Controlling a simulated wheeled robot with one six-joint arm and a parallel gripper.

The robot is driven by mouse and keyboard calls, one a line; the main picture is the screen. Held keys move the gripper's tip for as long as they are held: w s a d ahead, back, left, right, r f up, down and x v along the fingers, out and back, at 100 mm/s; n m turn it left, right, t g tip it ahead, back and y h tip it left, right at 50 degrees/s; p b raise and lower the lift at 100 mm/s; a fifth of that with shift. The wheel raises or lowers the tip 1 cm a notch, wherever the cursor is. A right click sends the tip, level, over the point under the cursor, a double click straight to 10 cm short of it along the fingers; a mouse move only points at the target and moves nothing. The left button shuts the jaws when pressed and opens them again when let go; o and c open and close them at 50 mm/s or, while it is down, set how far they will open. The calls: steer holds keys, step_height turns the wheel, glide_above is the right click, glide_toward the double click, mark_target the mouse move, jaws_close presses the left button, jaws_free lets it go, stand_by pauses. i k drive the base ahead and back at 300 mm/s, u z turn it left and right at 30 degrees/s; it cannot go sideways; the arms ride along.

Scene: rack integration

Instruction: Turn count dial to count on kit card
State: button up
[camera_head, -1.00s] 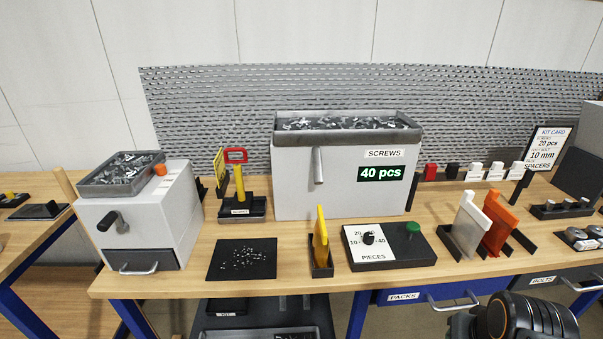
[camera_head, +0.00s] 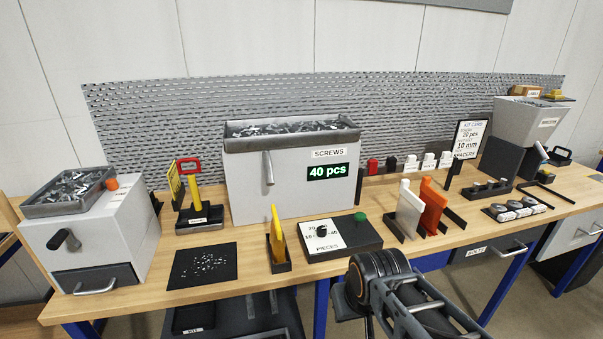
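The count dial (camera_head: 322,230) is a small black knob on the white half of a panel (camera_head: 325,246) marked "PIECES", with 10, 20 and 40 around it. A green button (camera_head: 360,217) sits on the panel's dark half. The kit card (camera_head: 470,140) stands at the back right and reads 20 pcs of screws and 10 mm. The display (camera_head: 327,171) on the grey screws dispenser (camera_head: 265,190) reads "40 pcs". My arm rises at the lower middle, in front of the bench and apart from the dial. I cannot make out my gripper's fingers.
A yellow plate in a black holder (camera_head: 280,262) stands just left of the panel. White (camera_head: 408,208) and orange (camera_head: 433,205) plates stand to its right. A dark mat with small screws (camera_head: 203,265) lies further left.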

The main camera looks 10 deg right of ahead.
mark_target(322, 231)
steer(key=u, duration=0.55)
steer(key=k, duration=1.25)
steer(key=z, duration=0.35)
steer(key=i, duration=1.55)
steer(key=u, duration=0.8)
